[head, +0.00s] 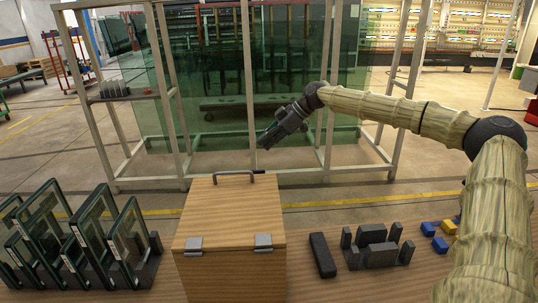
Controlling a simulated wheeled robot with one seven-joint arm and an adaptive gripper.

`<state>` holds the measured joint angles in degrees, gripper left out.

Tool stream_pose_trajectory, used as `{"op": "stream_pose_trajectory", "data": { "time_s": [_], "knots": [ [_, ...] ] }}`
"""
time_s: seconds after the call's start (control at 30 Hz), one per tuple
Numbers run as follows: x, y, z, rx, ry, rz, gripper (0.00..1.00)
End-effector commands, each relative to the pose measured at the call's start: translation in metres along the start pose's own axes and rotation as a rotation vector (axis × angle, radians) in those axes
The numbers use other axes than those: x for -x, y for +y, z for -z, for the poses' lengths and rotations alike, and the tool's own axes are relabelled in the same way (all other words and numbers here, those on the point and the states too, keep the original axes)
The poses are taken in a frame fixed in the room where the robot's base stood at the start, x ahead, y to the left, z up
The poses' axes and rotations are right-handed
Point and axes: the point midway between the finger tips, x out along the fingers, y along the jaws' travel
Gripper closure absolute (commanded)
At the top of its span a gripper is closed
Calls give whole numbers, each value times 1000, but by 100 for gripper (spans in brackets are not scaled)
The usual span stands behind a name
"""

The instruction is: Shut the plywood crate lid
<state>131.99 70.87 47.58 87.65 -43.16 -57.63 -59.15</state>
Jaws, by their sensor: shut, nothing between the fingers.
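The plywood crate (230,278) stands on the wooden table, near the middle. Its lid (230,215) covers the top and looks flat or nearly so; I cannot tell whether its far edge touches the crate wall. Two grey metal hinges sit along the lid's near edge, the left one (194,246) and the right one (263,242). A dark handle (234,177) stands at the lid's far edge. My gripper (262,145) is shut and empty, pointing down-left. It appears above and beyond the lid's far right corner, apart from it.
Glass panes in a dark rack (138,272) stand at the left. A black bar (322,255), a dark grey block holder (376,246) and small blue (440,245) and yellow blocks lie right of the crate. A metal frame with green glass (210,85) stands behind the table.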

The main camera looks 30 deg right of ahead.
Motion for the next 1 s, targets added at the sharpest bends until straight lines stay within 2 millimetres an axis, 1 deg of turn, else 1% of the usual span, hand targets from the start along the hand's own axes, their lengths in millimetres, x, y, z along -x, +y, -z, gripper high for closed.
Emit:
{"op": "stream_pose_trajectory", "data": {
  "time_s": [0.27, 0.4, 0.6, 0.8, 1.0],
  "knots": [
    [-28, 1, 0, 0, 1, 4, 100],
    [-36, 5, -14, -5, 5, 5, 100],
    [-43, 11, -36, -9, 12, 9, 100],
    [-46, 17, -54, -13, 21, 10, 100],
    [-47, 18, -60, -15, 24, 11, 100]
  ]
}}
